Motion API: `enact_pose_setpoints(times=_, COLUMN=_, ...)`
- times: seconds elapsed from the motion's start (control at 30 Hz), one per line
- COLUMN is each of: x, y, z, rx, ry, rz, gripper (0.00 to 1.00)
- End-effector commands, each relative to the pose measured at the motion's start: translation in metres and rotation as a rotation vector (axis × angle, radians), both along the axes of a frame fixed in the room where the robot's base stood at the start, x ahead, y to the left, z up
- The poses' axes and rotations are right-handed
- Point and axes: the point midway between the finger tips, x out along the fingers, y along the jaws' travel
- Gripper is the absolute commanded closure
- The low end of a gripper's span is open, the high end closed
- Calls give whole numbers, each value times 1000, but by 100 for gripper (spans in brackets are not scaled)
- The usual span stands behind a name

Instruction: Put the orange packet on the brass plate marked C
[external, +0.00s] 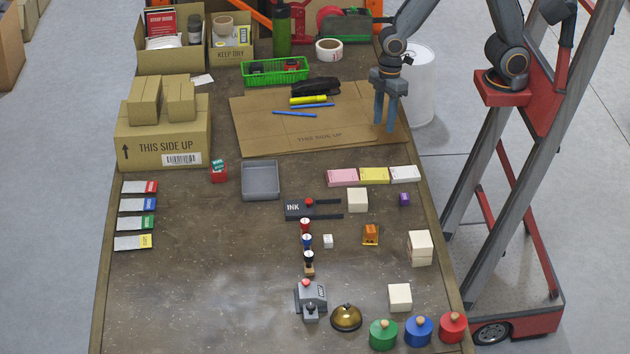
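I cannot make out a brass plate or a letter C at this size. My gripper (384,126) hangs fingers down over the right end of the flat cardboard, well behind the packet. Its two fingers stand apart with nothing seen between them.
A bell (346,317) and coloured round pots (418,331) line the near edge. The left front is clear.

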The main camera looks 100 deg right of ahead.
Motion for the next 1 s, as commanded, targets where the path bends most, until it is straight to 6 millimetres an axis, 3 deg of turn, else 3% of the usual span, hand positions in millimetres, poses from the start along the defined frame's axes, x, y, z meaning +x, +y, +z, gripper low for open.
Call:
enact_pose_setpoints(times=0.03, x=-17, y=-25, z=1, rx=-17, ry=7, rz=-107, gripper=63)
enact_pose_setpoints(times=0.1, x=-38, y=-50, z=1, rx=-37, ry=16, rz=-244, gripper=63)
enact_pose_setpoints(times=0.3, x=-75, y=-88, z=-1, rx=-68, ry=25, rz=-476, gripper=63)
enact_pose_setpoints(times=1.0, x=-80, y=-92, z=-2, rx=-71, ry=28, rz=-511, gripper=63)
